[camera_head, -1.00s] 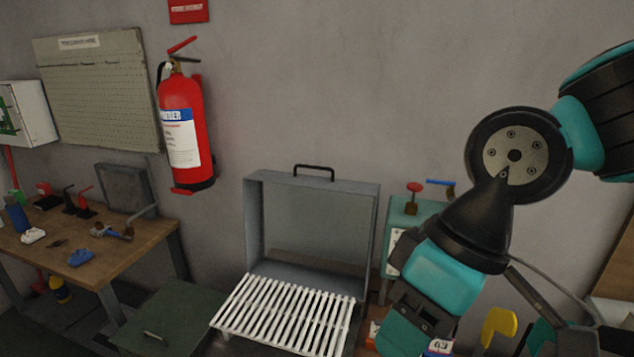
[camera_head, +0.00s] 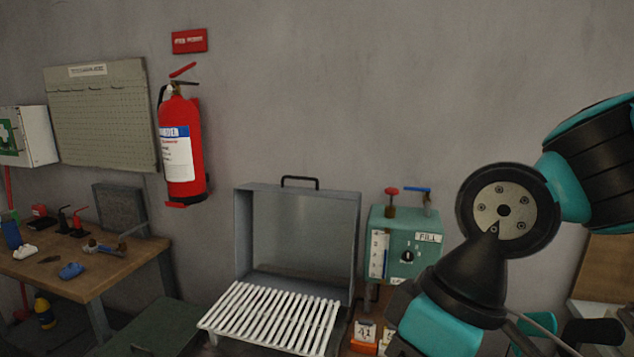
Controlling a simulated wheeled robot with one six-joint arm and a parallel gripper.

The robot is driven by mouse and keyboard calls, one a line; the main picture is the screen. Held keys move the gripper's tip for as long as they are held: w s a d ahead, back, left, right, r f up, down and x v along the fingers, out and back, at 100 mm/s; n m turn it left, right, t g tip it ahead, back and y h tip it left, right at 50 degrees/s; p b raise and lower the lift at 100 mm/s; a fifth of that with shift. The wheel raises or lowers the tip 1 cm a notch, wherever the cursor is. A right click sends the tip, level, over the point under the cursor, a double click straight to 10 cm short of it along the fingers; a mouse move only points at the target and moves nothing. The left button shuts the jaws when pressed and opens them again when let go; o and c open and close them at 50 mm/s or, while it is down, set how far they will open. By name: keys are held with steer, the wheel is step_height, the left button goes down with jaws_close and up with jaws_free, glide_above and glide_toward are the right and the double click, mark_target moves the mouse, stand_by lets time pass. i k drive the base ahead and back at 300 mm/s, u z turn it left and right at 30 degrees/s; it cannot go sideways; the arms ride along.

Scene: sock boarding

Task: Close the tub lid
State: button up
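The tub lid (camera_head: 298,228) is a grey metal, box-like cover with a black handle (camera_head: 300,182) on its upper edge. It stands raised, upright against the wall, behind a white slatted rack (camera_head: 270,318). The tub beneath the rack is mostly hidden by it and cut off by the lower edge of the picture. My arm is at the right, to the right of the lid and apart from it.
A green box with a dial (camera_head: 405,243) and red and blue valve handles stands right of the lid. A numbered orange-white block (camera_head: 365,335) is below it. A wooden bench (camera_head: 95,262) with small items is at left. A fire extinguisher (camera_head: 181,145) hangs on the wall.

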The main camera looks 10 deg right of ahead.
mark_target(244, 272)
steer(key=u, duration=0.05)
steer(key=k, duration=0.15)
steer(key=u, duration=1.8)
steer(key=i, duration=1.95)
steer(key=z, duration=2.85)
